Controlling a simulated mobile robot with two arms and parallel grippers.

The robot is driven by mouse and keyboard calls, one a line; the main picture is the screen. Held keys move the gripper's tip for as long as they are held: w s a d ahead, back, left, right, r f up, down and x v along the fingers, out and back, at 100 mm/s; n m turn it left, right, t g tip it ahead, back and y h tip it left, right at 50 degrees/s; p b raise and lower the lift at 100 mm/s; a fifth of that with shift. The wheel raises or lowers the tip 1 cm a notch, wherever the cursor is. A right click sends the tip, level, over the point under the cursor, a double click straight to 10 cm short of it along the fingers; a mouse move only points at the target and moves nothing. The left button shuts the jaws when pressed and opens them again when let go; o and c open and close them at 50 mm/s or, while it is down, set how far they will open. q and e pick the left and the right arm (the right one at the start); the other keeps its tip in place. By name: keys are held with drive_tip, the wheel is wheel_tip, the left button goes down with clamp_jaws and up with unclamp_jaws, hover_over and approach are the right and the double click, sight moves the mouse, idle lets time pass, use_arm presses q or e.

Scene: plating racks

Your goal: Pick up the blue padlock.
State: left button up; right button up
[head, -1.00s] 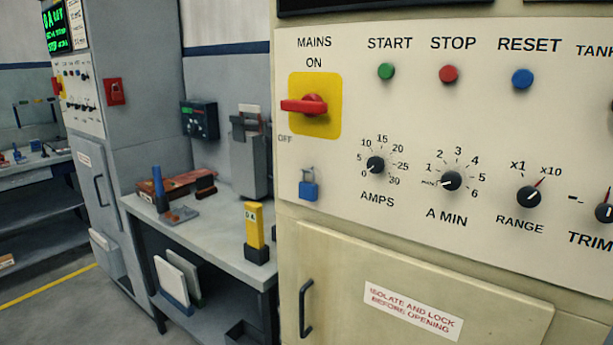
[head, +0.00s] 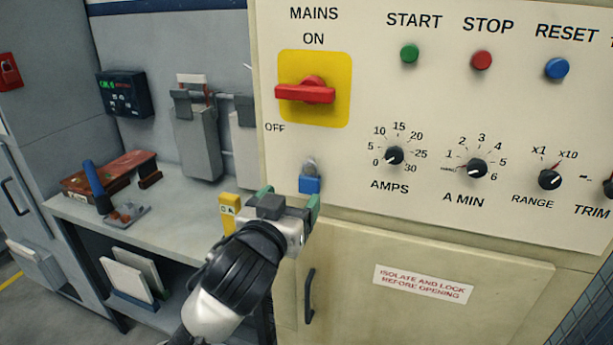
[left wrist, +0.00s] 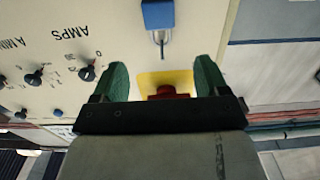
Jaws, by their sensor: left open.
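The blue padlock (head: 310,184) hangs on the cream panel below the red mains switch, with its grey shackle upward. In the left wrist view the padlock (left wrist: 158,15) shows upside down at the top centre, beyond and between the fingertips. My left gripper (head: 291,196) is open and empty, just below and left of the padlock in the head view. Its two green fingers (left wrist: 160,80) stand apart in the left wrist view, and the padlock is not between them. My right gripper is not in view.
The red mains switch (head: 305,92) on its yellow plate sits just above the padlock. The AMPS knob (head: 394,156) is to the right. A door handle (head: 309,296) stands out below. A bench (head: 180,207) with a yellow tester (head: 229,208) is at left.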

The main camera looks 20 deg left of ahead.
sight(312, 169)
use_arm(q)
drive_tip(key=w+p, duration=0.2)
drive_tip(key=w, duration=0.6)
drive_tip(key=shift+w+d+p, duration=0.1)
drive_tip(key=shift+w+p, duration=0.05)
drive_tip(key=shift+p, duration=0.2)
drive_tip(key=shift+w+f, duration=0.15)
drive_tip(key=shift+w, duration=0.05)
drive_tip(key=shift+s, duration=0.1)
drive_tip(key=c, duration=1)
drive_tip(key=shift+c, duration=0.2)
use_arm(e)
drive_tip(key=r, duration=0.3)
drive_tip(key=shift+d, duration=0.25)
